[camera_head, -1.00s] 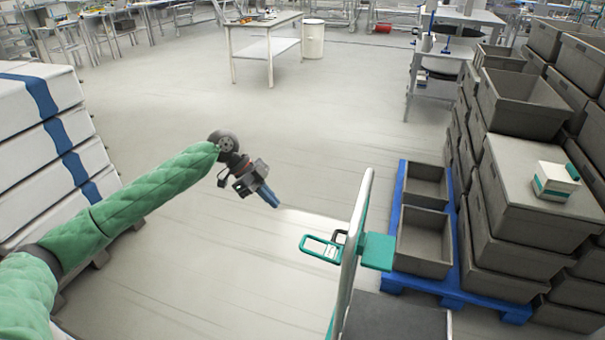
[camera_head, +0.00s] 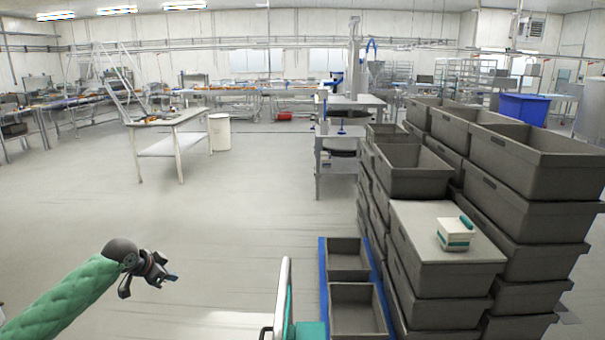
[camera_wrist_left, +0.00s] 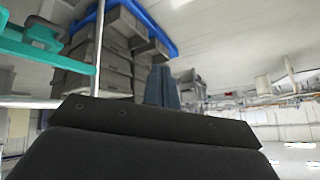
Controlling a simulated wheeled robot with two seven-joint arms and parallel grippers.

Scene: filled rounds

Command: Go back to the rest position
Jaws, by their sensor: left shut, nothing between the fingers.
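My left gripper (camera_head: 172,277) is at the lower left of the head view, at the end of the green-sleeved arm. It is shut and empty, held over bare floor and apart from everything. In the left wrist view its blue-grey fingers (camera_wrist_left: 162,86) lie together, partly hidden behind the dark gripper body. My right gripper is not in view.
Grey crates (camera_head: 440,290) are stacked at the right, with a white-and-teal box (camera_head: 454,234) on top. Two open crates (camera_head: 357,312) sit on a blue pallet (camera_head: 324,262). A white upright panel (camera_head: 283,290) stands before it. A table (camera_head: 172,132) is farther back. The left floor is clear.

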